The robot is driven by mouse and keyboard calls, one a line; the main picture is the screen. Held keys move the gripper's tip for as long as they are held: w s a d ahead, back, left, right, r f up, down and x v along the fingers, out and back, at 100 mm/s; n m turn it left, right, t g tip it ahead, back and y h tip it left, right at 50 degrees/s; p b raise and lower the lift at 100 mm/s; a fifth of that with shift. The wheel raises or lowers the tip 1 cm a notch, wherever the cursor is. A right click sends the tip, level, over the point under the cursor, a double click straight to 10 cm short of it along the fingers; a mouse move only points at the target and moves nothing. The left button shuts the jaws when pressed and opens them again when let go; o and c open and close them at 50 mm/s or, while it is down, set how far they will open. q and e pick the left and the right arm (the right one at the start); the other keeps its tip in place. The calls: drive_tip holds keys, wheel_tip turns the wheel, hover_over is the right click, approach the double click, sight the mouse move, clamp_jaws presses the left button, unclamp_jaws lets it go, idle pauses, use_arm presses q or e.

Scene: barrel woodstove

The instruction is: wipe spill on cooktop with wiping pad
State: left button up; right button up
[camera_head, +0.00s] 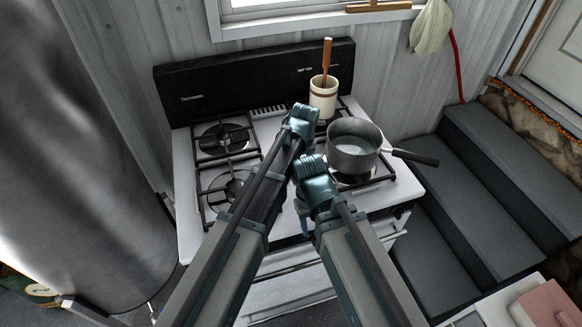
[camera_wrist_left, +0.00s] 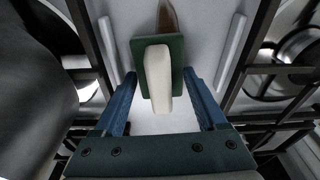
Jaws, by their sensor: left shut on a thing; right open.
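The wiping pad (camera_wrist_left: 158,75), a green block with a cream handle, sits between the blue fingertips of my left gripper (camera_wrist_left: 160,85) in the left wrist view. The gripper is shut on it, low over the white cooktop. A brown spill (camera_wrist_left: 168,17) shows on the cooktop just beyond the pad's far edge. In the head view the cooktop (camera_head: 185,165) is partly covered by my arms, which hide the pad, the spill and my left fingers. My right gripper (camera_head: 304,226) is open and empty over the cooktop's front middle, its fingers mostly hidden by its wrist.
A metal saucepan (camera_head: 352,147) stands on the right burners, its dark handle pointing right. A cream crock (camera_head: 323,96) with a wooden utensil stands behind it. Black grates (camera_head: 222,140) flank the cooktop's middle. A large metal barrel (camera_head: 75,150) is at left; dark steps (camera_head: 470,190) are at right.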

use_arm(q)
drive_tip(key=shift+d, duration=0.35)
drive_tip(key=shift+w+a, duration=0.2)
drive_tip(key=shift+w, duration=0.35)
drive_tip(key=shift+w+a, duration=0.15)
drive_tip(key=shift+w, duration=0.35)
drive_tip(key=shift+s+a, duration=0.1)
drive_tip(key=shift+s+a, duration=0.3)
drive_tip(key=shift+a, duration=0.65)
drive_tip(key=shift+s+a, duration=0.3)
drive_tip(key=shift+a, duration=0.65)
drive_tip(key=shift+r, duration=0.1)
wheel_tip(320, 180, up, 6)
drive_tip(key=p, duration=0.6)
